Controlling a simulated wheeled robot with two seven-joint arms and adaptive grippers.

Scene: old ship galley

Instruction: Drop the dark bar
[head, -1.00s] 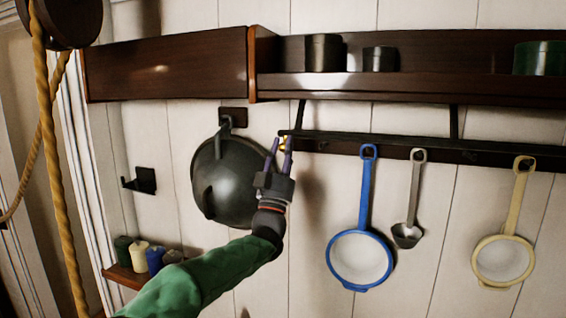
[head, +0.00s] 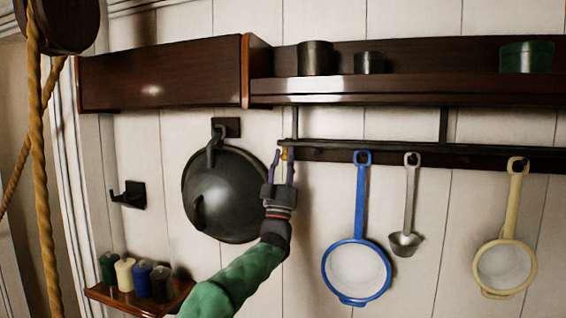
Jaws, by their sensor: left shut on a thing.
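The dark bar (head: 400,145) runs level below the wall shelf, joined to it by thin dark uprights. My left gripper (head: 284,154) points up at the bar's left end. Its two fingers are shut on a small brass-coloured piece (head: 285,153) at that end. Whether this piece is fixed to the bar is too small to tell. My right gripper is not in view.
A dark pan lid (head: 226,195) hangs just left of my left gripper. A blue strainer (head: 357,270), a grey ladle (head: 405,243) and a cream strainer (head: 504,266) hang right of it. Cans stand on the shelf (head: 400,88). Rope (head: 45,190) hangs at the left.

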